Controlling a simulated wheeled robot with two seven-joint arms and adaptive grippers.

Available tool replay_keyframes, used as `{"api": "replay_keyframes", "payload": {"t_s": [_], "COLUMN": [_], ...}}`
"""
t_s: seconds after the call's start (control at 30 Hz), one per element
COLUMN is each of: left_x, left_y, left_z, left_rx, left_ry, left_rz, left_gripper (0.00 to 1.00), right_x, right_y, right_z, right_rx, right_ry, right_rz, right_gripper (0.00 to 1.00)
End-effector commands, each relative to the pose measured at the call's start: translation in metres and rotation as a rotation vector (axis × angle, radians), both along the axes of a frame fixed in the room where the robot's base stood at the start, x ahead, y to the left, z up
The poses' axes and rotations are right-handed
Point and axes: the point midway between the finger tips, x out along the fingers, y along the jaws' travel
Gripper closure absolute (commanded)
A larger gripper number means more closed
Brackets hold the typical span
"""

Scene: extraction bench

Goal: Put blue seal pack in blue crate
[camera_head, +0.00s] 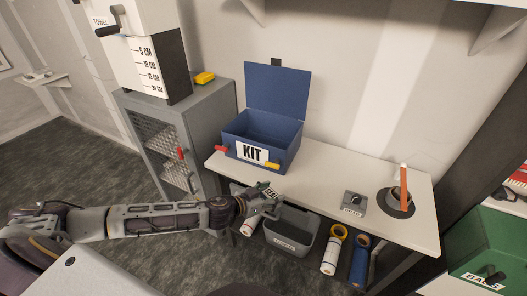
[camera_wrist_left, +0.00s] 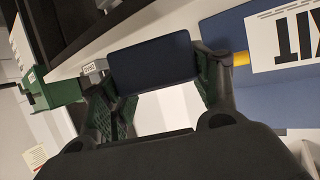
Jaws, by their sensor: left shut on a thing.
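The blue crate (camera_head: 288,148), labelled KIT, stands on the bench with its lid raised and its inside looking empty. My left gripper (camera_head: 262,205) is at the bench's front edge, in front of and below the crate. In the left wrist view, its green-padded fingers (camera_wrist_left: 160,85) are shut on a dark blue pack (camera_wrist_left: 152,62), the blue seal pack. The pack is hard to make out in the head view. The crate's front with its KIT label (camera_wrist_left: 285,45) shows at the right of the wrist view. My right gripper is not in view.
The white bench top (camera_head: 325,185) is clear between the crate and a small knob box (camera_head: 353,203). An orange stick stands in a dark round holder (camera_head: 397,197) at right. A grey bin (camera_head: 290,232) and rolls are below. A green crate (camera_head: 490,243) is far right.

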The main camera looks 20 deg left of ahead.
Motion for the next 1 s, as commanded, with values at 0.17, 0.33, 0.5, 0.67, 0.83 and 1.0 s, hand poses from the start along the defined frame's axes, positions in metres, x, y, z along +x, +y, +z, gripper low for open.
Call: {"api": "replay_keyframes", "payload": {"t_s": [0.17, 0.33, 0.5, 0.67, 0.83, 1.0], "left_x": [0.005, 0.008, 0.01, 0.013, 0.015, 0.017], "left_y": [0.002, 0.003, 0.004, 0.005, 0.006, 0.007], "left_z": [0.008, 0.013, 0.019, 0.024, 0.03, 0.035], "left_rx": [0.002, 0.001, 0.0, 0.001, 0.001, 0.002], "left_ry": [-0.003, -0.003, -0.002, -0.003, -0.003, -0.003], "left_rz": [-0.034, -0.065, -0.096, -0.124, -0.155, -0.183], "left_gripper": [0.67, 0.67, 0.67, 0.67, 0.67, 0.67], "right_x": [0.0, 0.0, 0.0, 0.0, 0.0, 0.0], "right_y": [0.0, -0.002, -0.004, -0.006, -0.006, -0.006], "right_z": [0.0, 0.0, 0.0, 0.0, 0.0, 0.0], "right_rx": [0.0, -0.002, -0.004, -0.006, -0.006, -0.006], "right_ry": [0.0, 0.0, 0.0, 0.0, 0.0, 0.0], "right_rz": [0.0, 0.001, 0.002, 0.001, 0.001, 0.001], "right_gripper": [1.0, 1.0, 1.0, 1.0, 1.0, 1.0]}}
